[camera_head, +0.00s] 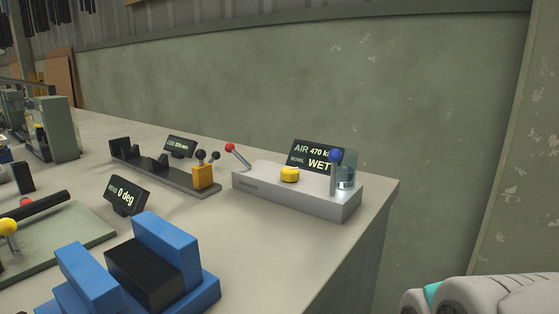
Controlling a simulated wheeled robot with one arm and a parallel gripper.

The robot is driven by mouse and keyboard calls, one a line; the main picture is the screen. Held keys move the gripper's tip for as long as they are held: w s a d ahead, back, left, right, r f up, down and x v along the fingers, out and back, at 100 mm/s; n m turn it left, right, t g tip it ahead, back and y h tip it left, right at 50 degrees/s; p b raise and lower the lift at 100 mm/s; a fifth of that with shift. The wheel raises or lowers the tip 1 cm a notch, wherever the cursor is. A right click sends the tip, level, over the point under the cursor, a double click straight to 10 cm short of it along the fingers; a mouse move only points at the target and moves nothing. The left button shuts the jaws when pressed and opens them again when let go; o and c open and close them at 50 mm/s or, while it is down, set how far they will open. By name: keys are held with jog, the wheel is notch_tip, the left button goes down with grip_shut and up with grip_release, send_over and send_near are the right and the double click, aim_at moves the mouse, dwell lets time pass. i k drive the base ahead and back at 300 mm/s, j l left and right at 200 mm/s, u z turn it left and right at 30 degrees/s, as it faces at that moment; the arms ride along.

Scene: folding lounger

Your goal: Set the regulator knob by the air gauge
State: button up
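A light grey box (290,197) sits near the right end of the bench. On its top are a yellow round knob (290,174), a lever with a red ball (230,147) at the left, and an upright lever with a blue ball (335,156) at the right. No label shows which is the regulator knob. A black display (315,156) behind them reads AIR 470, its unit partly cut off by the blue ball, and BOWL WET. A clear bowl (347,176) is partly hidden behind the blue lever. My gripper is not in view; part of my arm shows at the lower right.
Left of the box stands a dark rail fixture (165,176) with a yellow block (203,175) and a small display. A blue vise-like block (165,250) with a black middle and a 0 deg display (126,194) are nearer. A wall stands behind; bench right of the box is narrow.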

aim_at(288, 175)
jog(key=k+j+z, duration=0.1)
jog(key=k+j, duration=1)
jog(key=j, duration=0.2)
jog(key=k+j, duration=0.15)
jog(key=j, duration=0.25)
